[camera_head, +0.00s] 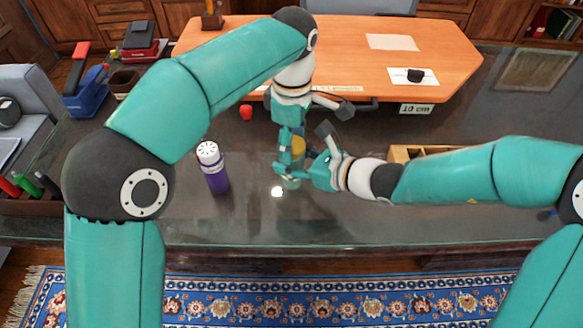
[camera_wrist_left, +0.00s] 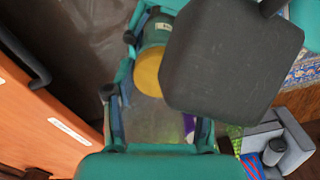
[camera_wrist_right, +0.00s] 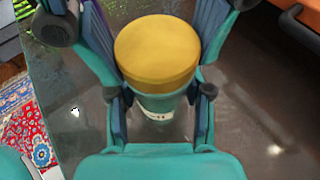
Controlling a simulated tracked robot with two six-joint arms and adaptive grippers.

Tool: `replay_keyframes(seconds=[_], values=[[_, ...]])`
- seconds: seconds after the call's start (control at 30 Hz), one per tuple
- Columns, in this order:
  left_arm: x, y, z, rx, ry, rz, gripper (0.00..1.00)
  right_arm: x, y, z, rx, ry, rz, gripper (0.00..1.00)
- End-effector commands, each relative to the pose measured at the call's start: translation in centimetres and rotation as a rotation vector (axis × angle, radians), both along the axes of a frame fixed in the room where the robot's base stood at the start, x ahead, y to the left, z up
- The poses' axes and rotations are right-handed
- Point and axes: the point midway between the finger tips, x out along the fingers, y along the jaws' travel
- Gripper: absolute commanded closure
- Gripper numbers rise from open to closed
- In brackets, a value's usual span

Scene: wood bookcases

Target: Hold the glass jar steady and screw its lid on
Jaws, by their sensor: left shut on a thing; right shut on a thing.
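The glass jar (camera_head: 292,184) stands upright on the dark glossy table, mostly hidden by my grippers. The yellow lid (camera_wrist_right: 157,50) sits at its mouth; I cannot tell how tightly it is threaded. The lid also shows in the left wrist view (camera_wrist_left: 147,72), partly behind a dark grey block. My right gripper (camera_head: 290,172) reaches in from the right, shut around the jar body below the lid. My left gripper (camera_head: 290,145) comes down from above, its fingers shut on the lid; the contact is partly hidden.
A purple bottle with a white cap (camera_head: 213,168) stands left of the jar. A wooden tray (camera_head: 405,153) lies behind my right arm. An orange desk (camera_head: 345,50) with papers is beyond. Table space between bottle and front edge is clear.

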Motion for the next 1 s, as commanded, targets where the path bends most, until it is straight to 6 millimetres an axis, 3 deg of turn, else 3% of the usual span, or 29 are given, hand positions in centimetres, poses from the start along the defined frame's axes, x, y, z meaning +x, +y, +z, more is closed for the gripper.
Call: replay_keyframes(seconds=[0.17,0.27,1.0], values=[[0.05,-0.01,-0.01,-0.001,-0.002,-0.042,0.88,-0.04,0.05,-0.02,0.0,0.0,0.001,1.0],[0.06,-0.01,-0.03,-0.001,-0.002,-0.163,0.88,-0.04,0.05,-0.02,0.0,0.0,0.002,1.0],[0.12,-0.05,-0.16,-0.001,-0.002,-1.809,0.88,-0.09,0.08,-0.02,0.0,-0.001,0.004,1.0]])
